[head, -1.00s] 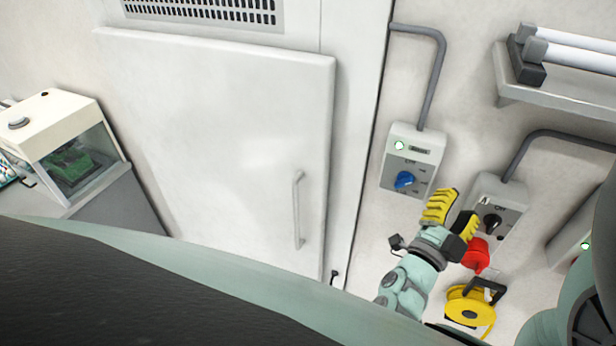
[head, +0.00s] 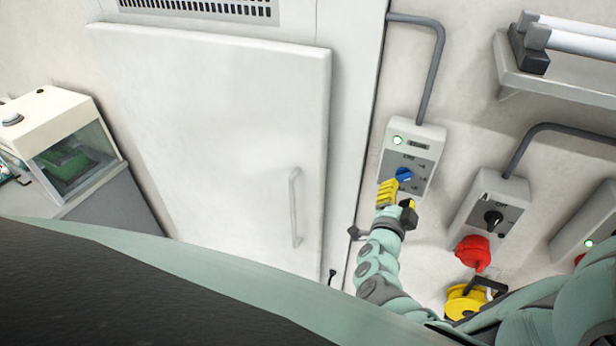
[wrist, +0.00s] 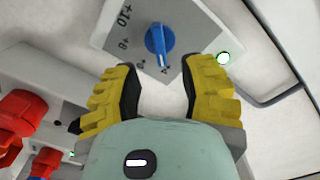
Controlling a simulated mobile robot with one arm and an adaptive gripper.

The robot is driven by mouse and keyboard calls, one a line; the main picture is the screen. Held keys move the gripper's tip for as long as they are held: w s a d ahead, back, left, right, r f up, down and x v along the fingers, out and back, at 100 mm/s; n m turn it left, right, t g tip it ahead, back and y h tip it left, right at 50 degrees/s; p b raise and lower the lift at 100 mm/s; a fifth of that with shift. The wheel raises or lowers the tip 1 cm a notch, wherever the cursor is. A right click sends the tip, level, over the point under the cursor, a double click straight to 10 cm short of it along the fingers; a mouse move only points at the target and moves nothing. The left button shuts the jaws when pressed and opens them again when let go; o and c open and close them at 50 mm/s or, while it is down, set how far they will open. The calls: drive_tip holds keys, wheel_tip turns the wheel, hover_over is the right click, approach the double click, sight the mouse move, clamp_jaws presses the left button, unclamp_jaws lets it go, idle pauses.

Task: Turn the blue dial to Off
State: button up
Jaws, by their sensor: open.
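The blue dial (head: 404,174) sits on a grey control box (head: 431,160) on the wall, right of the large white door. In the wrist view, the blue dial (wrist: 159,40) lies ahead of and between the fingers. Its white pointer line is turned toward the gripper side, near the +4 mark. Marks +10, +8 and +6 show to its left. My gripper (head: 397,194) is open in front of the lower part of the box. In the wrist view, my gripper (wrist: 163,75) has its yellow fingers spread with nothing between them. I see no contact with the dial.
A second box with a black dial (head: 493,219) is to the right, with a red plug (head: 473,252) below it. A yellow reel (head: 464,300) is lower still. The white door (head: 215,140) has a handle (head: 295,207). A shelf (head: 555,83) is at upper right.

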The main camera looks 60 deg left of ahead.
sight(403, 181)
drive_tip(key=b+x, duration=0.2)
drive_tip(key=x, duration=0.3)
drive_tip(key=shift+a+f, duration=0.15)
drive_tip(key=shift+w+a, duration=0.25)
drive_tip(key=shift+w, duration=0.25)
clamp_jaws()
drive_tip(key=shift+d, duration=0.1)
